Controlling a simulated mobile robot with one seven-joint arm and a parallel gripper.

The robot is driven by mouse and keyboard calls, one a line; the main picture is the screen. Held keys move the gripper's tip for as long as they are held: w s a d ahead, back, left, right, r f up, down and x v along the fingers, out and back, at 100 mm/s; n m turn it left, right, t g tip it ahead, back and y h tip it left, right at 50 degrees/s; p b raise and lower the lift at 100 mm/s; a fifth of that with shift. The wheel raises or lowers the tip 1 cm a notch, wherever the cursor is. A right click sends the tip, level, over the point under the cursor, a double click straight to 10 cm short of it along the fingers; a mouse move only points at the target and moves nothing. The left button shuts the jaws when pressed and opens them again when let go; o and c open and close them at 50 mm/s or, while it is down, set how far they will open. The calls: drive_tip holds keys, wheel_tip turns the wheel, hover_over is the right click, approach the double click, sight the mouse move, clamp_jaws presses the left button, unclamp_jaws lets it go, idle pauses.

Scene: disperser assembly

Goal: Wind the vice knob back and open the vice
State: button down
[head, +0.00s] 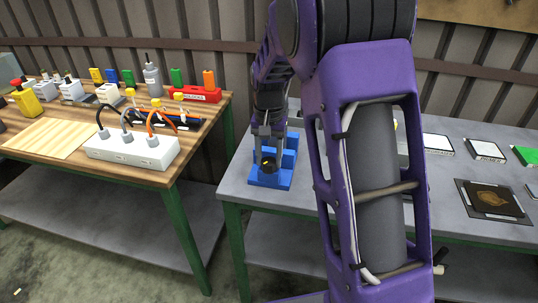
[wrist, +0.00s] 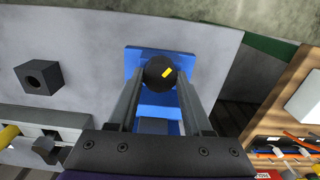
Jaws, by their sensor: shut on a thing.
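The blue vice (head: 283,178) stands on the grey table near its left front corner, and it also shows in the wrist view (wrist: 140,56). The vice knob (wrist: 157,73) is round and black with a yellow mark on its face. It shows in the head view (head: 268,164) on the front of the vice. My gripper (wrist: 159,80) reaches over the vice with its two fingers on either side of the knob, shut on it. My gripper hides much of the vice body and its jaws, so how far the vice is open I cannot tell.
A black block with a hole (wrist: 40,76) lies on the grey table (wrist: 85,35). A wooden table (head: 180,150) at the left holds a white power strip (head: 132,152) and several coloured parts. A black square plate (head: 495,201) lies at the right of the grey table.

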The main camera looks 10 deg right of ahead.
sight(269, 160)
drive_tip(key=shift+n+p, duration=0.35)
drive_tip(key=shift+n, duration=1.75)
drive_tip(key=shift+c, duration=1.6)
unclamp_jaws()
wheel_tip(269, 160, up, 17)
drive_tip(key=p, duration=0.2)
drive_tip(key=shift+r, duration=0.2)
